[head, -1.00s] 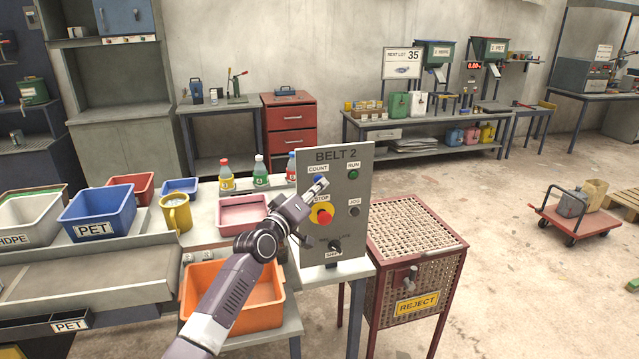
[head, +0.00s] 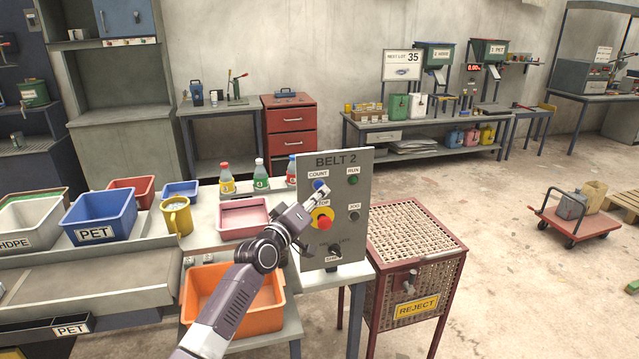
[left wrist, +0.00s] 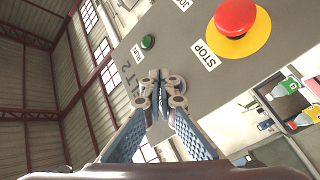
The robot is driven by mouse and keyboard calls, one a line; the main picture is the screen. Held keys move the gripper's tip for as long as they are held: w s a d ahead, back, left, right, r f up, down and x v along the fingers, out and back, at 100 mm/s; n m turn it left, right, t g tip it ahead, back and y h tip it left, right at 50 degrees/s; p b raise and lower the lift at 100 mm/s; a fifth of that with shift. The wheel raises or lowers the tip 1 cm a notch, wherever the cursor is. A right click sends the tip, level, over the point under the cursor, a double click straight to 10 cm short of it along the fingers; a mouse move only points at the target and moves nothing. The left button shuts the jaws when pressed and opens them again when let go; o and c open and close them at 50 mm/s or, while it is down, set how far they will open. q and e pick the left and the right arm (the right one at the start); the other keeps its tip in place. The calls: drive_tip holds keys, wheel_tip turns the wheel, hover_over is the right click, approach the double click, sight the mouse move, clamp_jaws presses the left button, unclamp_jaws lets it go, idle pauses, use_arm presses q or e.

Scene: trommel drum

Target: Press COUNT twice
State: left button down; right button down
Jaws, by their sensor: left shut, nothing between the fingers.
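The grey BELT 2 panel (head: 341,158) stands upright on a table. Its blue COUNT button (head: 317,184) is at upper left under the COUNT label, partly hidden by my left gripper (head: 323,190). In the left wrist view the shut, empty fingertips (left wrist: 158,80) are in front of the panel, overlapping the edge of the blue COUNT button (left wrist: 180,84). I cannot tell whether they touch it. The right gripper is not in view.
Close by on the panel are the red STOP button (head: 323,222) on a yellow disc, the green RUN button (head: 352,180) and the dark JOG button (head: 354,215). An orange bin (head: 262,316) sits below my arm. A reject cage (head: 425,240) stands right of the panel.

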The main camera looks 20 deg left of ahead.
use_arm(q)
drive_tip(key=shift+s, duration=0.15)
drive_tip(key=s+d+p, duration=0.1)
drive_tip(key=s+p, duration=0.1)
drive_tip(key=s+d+p, duration=0.2)
drive_tip(key=shift+p, duration=0.4)
idle(0.7)
